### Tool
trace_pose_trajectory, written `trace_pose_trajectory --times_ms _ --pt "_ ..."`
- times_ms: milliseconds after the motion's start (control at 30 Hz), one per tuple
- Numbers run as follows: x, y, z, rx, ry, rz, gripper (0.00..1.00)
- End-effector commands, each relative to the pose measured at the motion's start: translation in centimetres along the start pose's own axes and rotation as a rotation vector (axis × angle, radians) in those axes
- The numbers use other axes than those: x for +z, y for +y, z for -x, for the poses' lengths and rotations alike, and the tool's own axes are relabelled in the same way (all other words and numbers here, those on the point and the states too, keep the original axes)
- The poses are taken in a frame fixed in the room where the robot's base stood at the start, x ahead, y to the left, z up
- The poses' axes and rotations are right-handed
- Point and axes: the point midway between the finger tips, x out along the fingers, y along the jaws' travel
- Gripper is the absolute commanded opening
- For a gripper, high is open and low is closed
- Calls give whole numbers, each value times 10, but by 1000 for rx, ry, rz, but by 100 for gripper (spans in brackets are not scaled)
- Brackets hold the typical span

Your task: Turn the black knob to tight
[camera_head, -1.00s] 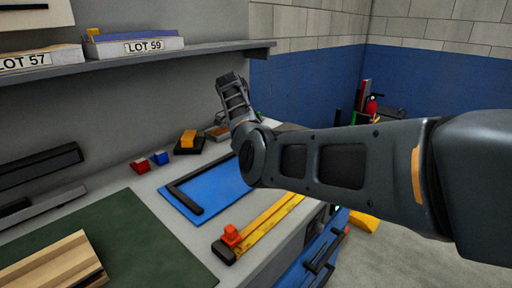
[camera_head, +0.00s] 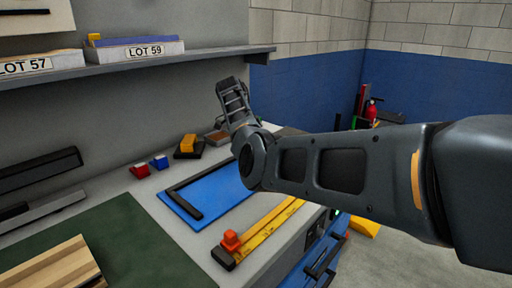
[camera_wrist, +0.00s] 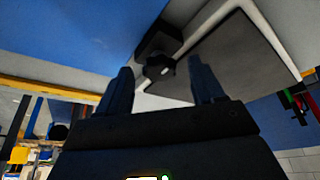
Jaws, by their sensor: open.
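The black knob (camera_wrist: 157,66) shows in the wrist view, on a dark block (camera_wrist: 160,38) beside a grey panel (camera_wrist: 230,52) with a pale edge. My gripper (camera_wrist: 163,80) is open, with one dark finger to the left of the knob and one to the right in the picture. The knob appears between and just beyond the fingertips; I cannot tell whether they touch it. No tight marking can be read. In the head view my arm crosses the bench, and neither the knob nor my fingers can be made out.
A shelf (camera_head: 180,58) runs above. Floor is open at right.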

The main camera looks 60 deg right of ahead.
Motion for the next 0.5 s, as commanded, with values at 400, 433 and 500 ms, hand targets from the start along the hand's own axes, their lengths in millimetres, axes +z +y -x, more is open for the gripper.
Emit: trace_pose_trajectory --times_ms 400,433,500 --pt "1 -1 51 -2 -1 0 67" --pt "1 0 55 -2 -1 0 67" --pt "1 -1 64 -2 0 0 67"
